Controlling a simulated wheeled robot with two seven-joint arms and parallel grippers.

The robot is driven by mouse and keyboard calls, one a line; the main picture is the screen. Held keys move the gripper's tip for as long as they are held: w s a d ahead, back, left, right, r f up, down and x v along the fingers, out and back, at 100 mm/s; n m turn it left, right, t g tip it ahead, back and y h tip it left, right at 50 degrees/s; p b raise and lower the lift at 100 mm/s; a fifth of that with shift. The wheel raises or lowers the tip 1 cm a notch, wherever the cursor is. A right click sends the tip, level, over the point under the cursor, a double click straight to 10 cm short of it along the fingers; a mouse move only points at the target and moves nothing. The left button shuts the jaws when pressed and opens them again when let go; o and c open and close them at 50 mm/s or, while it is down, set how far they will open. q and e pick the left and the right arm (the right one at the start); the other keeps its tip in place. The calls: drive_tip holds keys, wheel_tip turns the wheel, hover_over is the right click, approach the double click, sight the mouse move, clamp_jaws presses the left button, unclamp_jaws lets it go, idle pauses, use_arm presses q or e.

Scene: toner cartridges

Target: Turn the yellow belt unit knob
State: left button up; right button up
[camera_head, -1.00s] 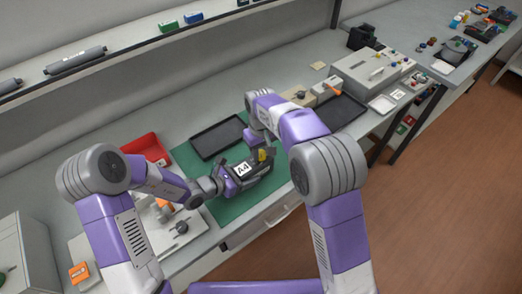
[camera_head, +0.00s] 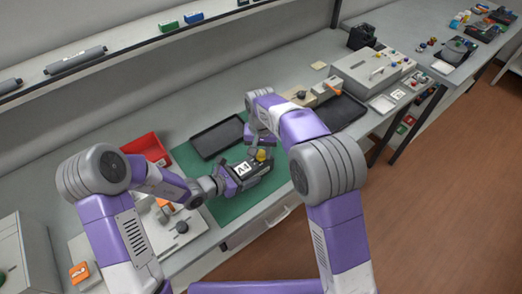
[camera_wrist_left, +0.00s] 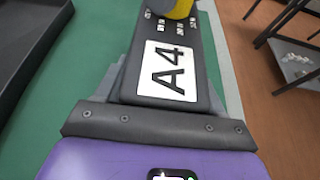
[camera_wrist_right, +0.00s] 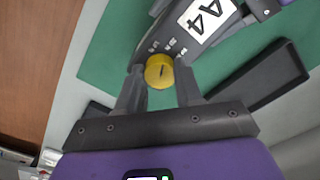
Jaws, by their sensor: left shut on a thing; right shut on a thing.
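The belt unit (camera_head: 256,173) is a dark grey block with a white A4 label, above the green mat. It also shows in the left wrist view (camera_wrist_left: 210,60). My left gripper (camera_head: 232,181) is shut on the unit's near-left end, with its fingers on both sides. The yellow knob (camera_wrist_right: 158,74) is on the unit's other end and has a dark mark on its face. My right gripper (camera_wrist_right: 160,82) is shut on the knob, one finger on each side.
An empty black tray (camera_head: 217,137) lies on the green mat (camera_head: 228,212) behind the unit. A red bin (camera_head: 146,148) stands at the left. Grey plates with knobs lie at the front left, and a grey box (camera_head: 373,70) stands at the right. The bench's front edge is close.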

sight(261, 153)
drive_tip(key=shift+m, duration=0.6)
drive_tip(key=o, duration=1)
drive_tip(key=shift+o, duration=0.2)
wheel_tip(261, 153, up, 12)
use_arm(q)
drive_tip(key=o, duration=1.5)
